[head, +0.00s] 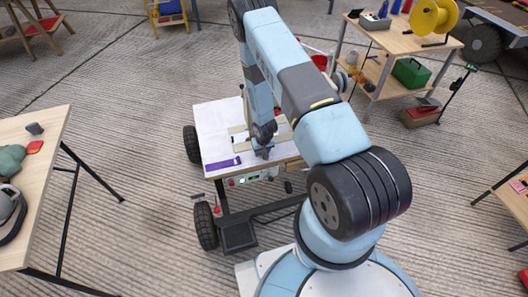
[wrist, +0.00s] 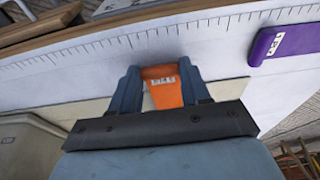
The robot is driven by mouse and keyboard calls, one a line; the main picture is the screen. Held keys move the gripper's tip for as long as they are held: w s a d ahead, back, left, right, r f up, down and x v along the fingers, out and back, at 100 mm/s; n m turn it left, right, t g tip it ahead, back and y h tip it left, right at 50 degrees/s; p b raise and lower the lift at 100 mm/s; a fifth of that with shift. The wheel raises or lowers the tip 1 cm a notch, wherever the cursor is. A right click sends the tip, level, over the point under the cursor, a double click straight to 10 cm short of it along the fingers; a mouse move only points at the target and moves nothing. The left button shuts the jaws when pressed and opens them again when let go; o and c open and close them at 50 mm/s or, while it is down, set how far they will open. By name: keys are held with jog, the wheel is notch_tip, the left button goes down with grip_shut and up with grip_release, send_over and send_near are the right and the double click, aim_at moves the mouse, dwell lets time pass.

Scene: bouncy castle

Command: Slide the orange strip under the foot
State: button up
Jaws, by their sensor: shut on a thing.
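My gripper (head: 264,150) is low over the white top of the wheeled cart (head: 212,128). In the wrist view my gripper (wrist: 160,72) is shut on the orange strip (wrist: 166,95), which has a small white label at its far end. The strip lies between the two blue-grey fingers, close to the white surface (wrist: 225,65). Whether it touches that surface I cannot tell. In the head view the strip is hidden by my gripper and arm. I cannot make out the foot for sure in either view.
A purple strip (head: 222,164) lies on the cart top, left of my gripper; it also shows in the wrist view (wrist: 284,40). A scale of tick marks (wrist: 120,40) runs along the white edge. A cream plate (wrist: 95,113) lies beside the fingers.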

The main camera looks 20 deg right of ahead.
jog(key=shift+s, duration=0.1)
dwell(0.3)
jog(key=o, duration=0.9)
jog(key=shift+r, duration=0.1)
jog(key=s+r, duration=0.1)
jog(key=r, duration=0.3)
jog(key=s+r, duration=0.1)
jog(key=r, duration=0.8)
jog(key=shift+s+r, duration=0.15)
jog(key=shift+s, duration=0.25)
